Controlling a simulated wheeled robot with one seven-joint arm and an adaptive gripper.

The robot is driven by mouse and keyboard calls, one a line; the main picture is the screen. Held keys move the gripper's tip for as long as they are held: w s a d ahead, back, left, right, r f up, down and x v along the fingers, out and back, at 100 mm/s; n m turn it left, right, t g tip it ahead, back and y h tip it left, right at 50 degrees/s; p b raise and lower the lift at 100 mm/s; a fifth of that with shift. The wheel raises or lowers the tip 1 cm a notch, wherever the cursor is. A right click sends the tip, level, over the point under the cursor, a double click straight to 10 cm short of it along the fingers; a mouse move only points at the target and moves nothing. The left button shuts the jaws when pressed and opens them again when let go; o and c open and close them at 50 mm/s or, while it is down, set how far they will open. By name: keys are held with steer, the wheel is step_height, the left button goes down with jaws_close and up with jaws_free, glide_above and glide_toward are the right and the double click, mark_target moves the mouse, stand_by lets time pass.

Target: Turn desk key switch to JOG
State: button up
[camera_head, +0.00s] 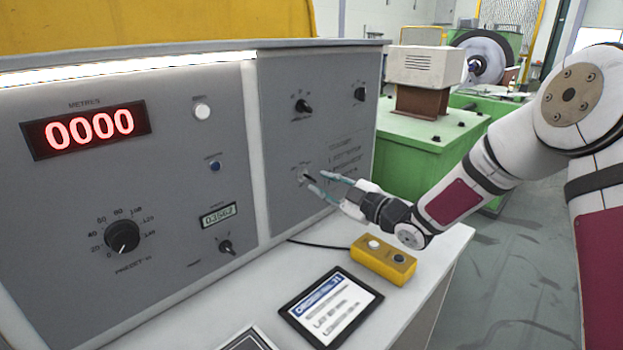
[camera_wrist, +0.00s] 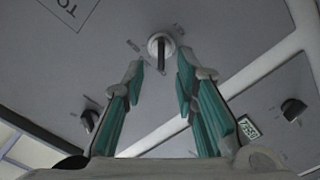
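The key switch (camera_head: 306,177) is on the lower part of the right grey panel of the desk. In the wrist view, the key switch (camera_wrist: 161,46) shows as a round pale collar with a dark key standing out of it. Small labels flank it, too blurred to read. My gripper (camera_head: 318,183) is close to the panel at the key switch. In the wrist view, its two green-padded fingers (camera_wrist: 159,72) are apart, one on each side of the key's line, with nothing held. I cannot tell whether a fingertip touches the key.
A yellow two-button box (camera_head: 383,261) and a framed tablet (camera_head: 331,306) lie on the white desk ledge (camera_head: 433,281). Black selector knobs (camera_head: 302,106) sit higher on the panel. A red display (camera_head: 87,130) reads 0000. A green machine (camera_head: 412,150) stands behind at right.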

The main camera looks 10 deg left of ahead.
mark_target(313, 180)
steer(key=shift+x, duration=2.7)
jaws_close()
